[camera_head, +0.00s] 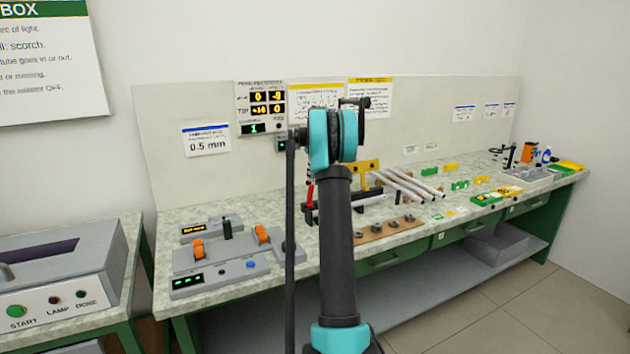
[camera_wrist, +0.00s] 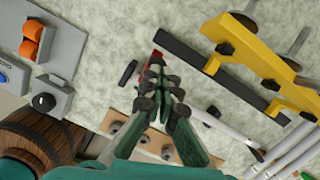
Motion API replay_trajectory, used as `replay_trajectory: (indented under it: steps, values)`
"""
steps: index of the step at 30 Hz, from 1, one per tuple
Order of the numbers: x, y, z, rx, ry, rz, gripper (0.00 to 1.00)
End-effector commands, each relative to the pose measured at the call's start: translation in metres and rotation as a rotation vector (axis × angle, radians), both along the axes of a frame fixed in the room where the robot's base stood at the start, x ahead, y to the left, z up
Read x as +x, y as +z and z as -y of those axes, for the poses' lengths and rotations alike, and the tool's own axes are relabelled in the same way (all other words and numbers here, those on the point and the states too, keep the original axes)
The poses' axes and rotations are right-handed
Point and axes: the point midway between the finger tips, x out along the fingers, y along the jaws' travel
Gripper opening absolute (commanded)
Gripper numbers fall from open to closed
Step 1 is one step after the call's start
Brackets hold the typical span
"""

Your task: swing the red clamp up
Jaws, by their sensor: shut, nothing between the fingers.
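The red clamp (camera_head: 309,194) shows as a narrow upright red piece on the bench, just left of my arm in the head view, which hides part of it. In the wrist view only a small red bit of it (camera_wrist: 157,55) shows beyond my fingertips, next to a black part. My gripper (camera_wrist: 156,82) is shut and empty, pointing down over the bench close to the red bit. I cannot tell whether they touch. In the head view my arm hides the gripper.
A yellow bracket (camera_wrist: 262,62) stands by a black bar (camera_wrist: 205,62) right of the fingers. Pale rods (camera_head: 408,186) lie right of my arm. A wooden board with grey rings (camera_head: 388,232) lies in front. A grey box with orange knobs (camera_head: 222,265) stands left.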

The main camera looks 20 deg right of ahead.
Motion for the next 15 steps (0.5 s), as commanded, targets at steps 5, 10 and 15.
replay_trajectory:
  steps: [5, 10, 15]
  values:
    - [0.0083, -0.0012, -0.0005, 0.0, 0.001, 0.001, 0.0]
    - [0.0081, -0.0009, -0.0003, 0.0, 0.001, 0.001, 0.0]
    - [0.008, 0.0039, -0.0003, 0.0, 0.001, 0.001, 0.0]
